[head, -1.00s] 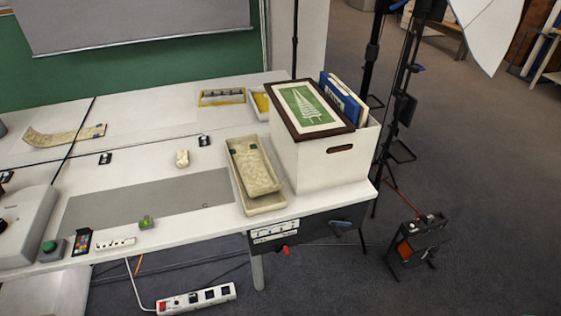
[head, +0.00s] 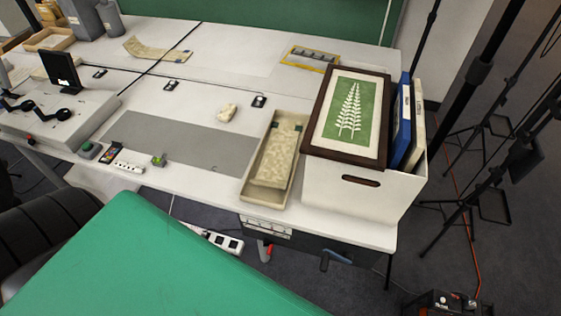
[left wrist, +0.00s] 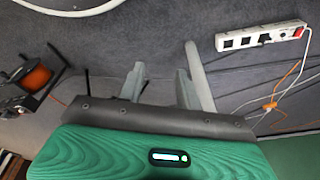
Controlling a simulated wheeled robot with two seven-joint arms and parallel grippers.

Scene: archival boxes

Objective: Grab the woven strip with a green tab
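A pale woven strip (head: 273,160) lies in a shallow beige tray (head: 246,192) near the right of the table, beside the white box. Small dark green tabs (head: 275,125) show near its far end. Another pale strip (head: 150,51) lies curled on the table at the back left, with a small dark tab (head: 187,56) at its right end; its exact colour is hard to tell. My left gripper (left wrist: 160,86) shows in the left wrist view, fingers apart and empty, over the floor. No gripper shows in the head view, and my right gripper is not in view.
A white box (head: 345,204) holds blue and cream folders, with a framed green leaf picture (head: 351,112) on top. A small pale lump (head: 227,112) sits by the grey mat (head: 180,141). A power strip (left wrist: 262,36) lies on the floor.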

